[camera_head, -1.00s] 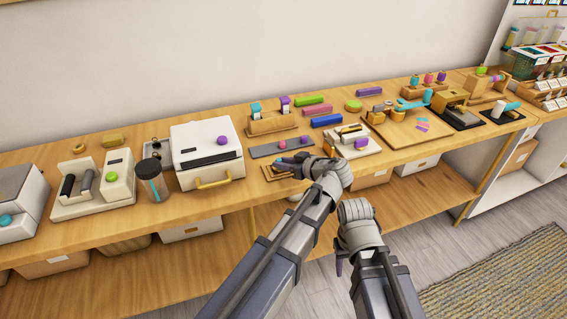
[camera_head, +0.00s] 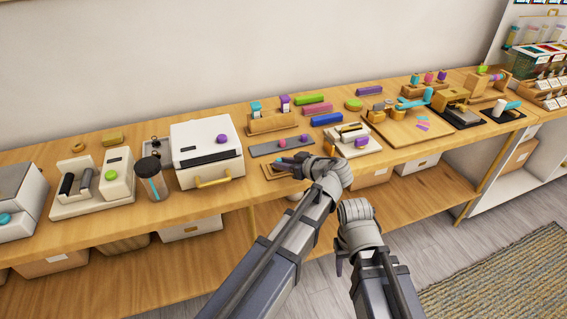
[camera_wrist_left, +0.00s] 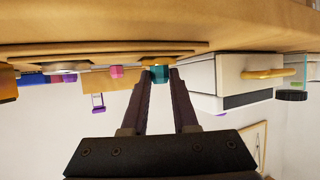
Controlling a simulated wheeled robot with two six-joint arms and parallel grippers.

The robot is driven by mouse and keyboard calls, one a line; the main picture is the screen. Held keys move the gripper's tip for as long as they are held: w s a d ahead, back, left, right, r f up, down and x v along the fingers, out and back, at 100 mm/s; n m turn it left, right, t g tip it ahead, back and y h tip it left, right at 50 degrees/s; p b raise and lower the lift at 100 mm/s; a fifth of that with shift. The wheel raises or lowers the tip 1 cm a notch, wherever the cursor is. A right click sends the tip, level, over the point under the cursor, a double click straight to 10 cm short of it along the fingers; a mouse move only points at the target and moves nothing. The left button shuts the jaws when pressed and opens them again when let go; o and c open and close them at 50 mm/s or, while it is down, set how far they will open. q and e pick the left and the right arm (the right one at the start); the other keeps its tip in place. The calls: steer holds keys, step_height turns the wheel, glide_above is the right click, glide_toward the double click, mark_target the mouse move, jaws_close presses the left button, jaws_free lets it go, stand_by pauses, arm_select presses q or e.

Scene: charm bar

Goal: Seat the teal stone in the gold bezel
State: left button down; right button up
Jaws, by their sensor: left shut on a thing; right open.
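My left gripper (camera_head: 281,161) is at the front of the bench, above a small wooden board (camera_head: 272,174). In the left wrist view, its two fingers (camera_wrist_left: 160,82) are shut on the teal stone (camera_wrist_left: 160,74). That view is upside down, with the board (camera_wrist_left: 100,46) at the top. A thin gold-brown patch (camera_wrist_left: 160,62), which may be the gold bezel, lies between the stone and the board. I cannot tell whether the stone touches it. In the head view the fingers mostly hide this spot. My right gripper (camera_head: 341,262) is open and empty, hanging in front of the bench.
A grey strip (camera_head: 265,151) with a pink piece (camera_head: 282,143) lies just behind the left gripper. A white box (camera_head: 205,155) with a gold handle stands to its left. A white device (camera_head: 355,143) stands to its right. A dark cup (camera_head: 152,179) is further left.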

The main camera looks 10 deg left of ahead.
arm_select(q)
steer(key=shift+f, duration=0.15)
arm_select(e)
steer(key=shift+f, duration=0.15)
stand_by(0.4)
arm_select(q)
steer(key=c, duration=0.6)
jaws_free()
steer(key=shift+s, duration=0.1)
arm_select(e)
steer(key=shift+d, duration=0.1)
